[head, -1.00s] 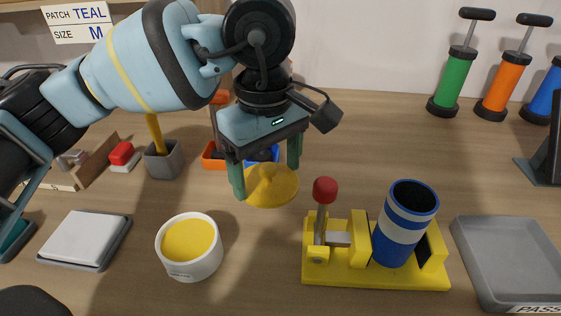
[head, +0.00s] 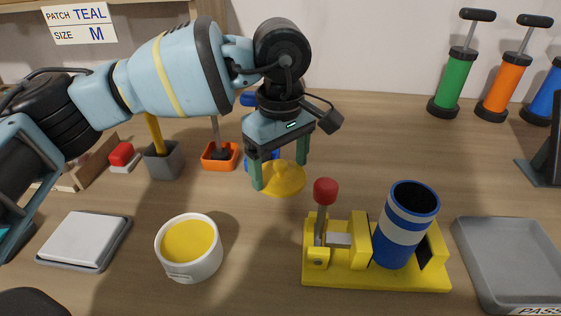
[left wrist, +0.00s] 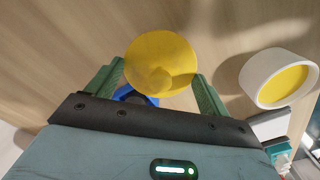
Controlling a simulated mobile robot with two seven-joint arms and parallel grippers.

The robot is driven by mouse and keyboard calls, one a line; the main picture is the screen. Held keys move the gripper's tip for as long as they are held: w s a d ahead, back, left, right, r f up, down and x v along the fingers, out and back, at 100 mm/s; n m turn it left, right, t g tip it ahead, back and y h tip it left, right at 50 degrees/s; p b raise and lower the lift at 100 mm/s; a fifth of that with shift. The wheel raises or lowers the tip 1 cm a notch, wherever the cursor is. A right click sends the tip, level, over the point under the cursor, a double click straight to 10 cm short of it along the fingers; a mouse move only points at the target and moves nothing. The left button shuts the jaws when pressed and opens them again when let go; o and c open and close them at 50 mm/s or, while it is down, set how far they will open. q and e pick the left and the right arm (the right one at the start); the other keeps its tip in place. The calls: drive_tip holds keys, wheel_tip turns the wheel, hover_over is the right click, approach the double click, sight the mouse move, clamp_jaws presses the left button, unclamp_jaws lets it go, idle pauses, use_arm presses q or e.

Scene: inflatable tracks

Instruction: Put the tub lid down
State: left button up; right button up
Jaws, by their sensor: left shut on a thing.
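The yellow tub lid (head: 284,183) is a round disc with a knob in the middle. My left gripper (head: 280,172) is shut on it, its green fingers on either side of the knob. The lid is low over the table behind the yellow clamp stand; I cannot tell whether it touches the wood. In the left wrist view the lid (left wrist: 160,52) shows between the fingertips. The white tub (head: 190,262) stands uncovered at the front left, with yellow stuff inside; it also shows in the left wrist view (left wrist: 253,82). My right gripper is not in view.
The yellow stand (head: 375,280) with a red-knobbed lever holds a blue striped cylinder (head: 405,215). A grey tray (head: 510,260) lies at right. An orange holder (head: 220,157) and grey holder (head: 164,163) stand behind left. Pumps (head: 452,85) stand at back right. Table right of the lid is clear.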

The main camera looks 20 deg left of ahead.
sight(281, 162)
use_arm(q)
drive_tip(key=shift+f, duration=0.35)
drive_tip(key=shift+f, duration=0.2)
drive_tip(key=o, duration=0.9)
wheel_tip(281, 162, up, 13)
drive_tip(key=p, duration=0.1)
drive_tip(key=shift+r, duration=0.1)
idle(0.4)
